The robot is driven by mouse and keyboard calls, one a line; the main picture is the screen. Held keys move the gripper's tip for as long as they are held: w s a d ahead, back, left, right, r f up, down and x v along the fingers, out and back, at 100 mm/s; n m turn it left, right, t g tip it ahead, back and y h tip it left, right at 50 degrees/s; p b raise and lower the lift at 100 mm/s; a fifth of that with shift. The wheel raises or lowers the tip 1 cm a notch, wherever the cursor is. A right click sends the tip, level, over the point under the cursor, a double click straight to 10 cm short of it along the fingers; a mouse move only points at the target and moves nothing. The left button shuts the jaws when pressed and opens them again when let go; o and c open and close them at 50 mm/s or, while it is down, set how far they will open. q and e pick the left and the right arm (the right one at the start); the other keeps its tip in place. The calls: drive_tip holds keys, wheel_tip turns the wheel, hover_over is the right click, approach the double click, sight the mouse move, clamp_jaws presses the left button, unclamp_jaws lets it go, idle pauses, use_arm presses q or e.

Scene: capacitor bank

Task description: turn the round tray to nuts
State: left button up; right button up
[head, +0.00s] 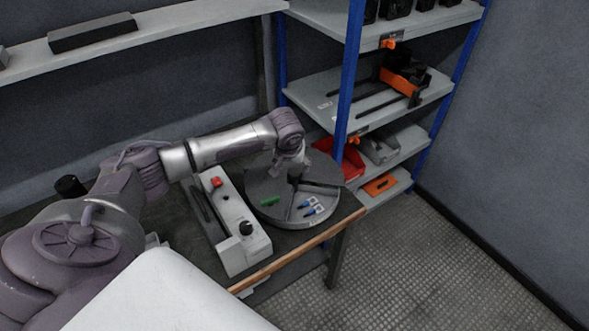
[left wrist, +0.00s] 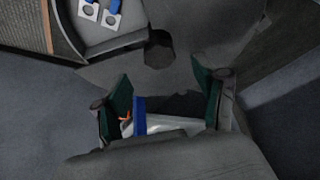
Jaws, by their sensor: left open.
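The round grey tray (head: 266,190) sits on the dark bench, right of a pale control box. Dividers split it into compartments. A front compartment holds a green piece (head: 270,201), and another holds blue-and-white pieces (head: 311,206), which also show in the left wrist view (left wrist: 101,12). I cannot make out any nuts. My left gripper (head: 294,181) is over the tray, and its wrist hides part of the back. In the left wrist view its green-padded fingers (left wrist: 166,97) stand apart, with no held object visible. A dark round post (left wrist: 159,48) stands just beyond them. My right gripper is out of view.
The control box (head: 231,222) has a red button and a black knob. Blue-posted shelving (head: 348,75) with a red bin (head: 350,163) stands close behind the tray. The bench's wooden edge (head: 300,254) is in front. Floor at right is clear.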

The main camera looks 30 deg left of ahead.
sight(294, 172)
use_arm(q)
drive_tip(key=x, duration=0.5)
drive_tip(key=shift+w+f, duration=0.1)
clamp_jaws()
idle(0.3)
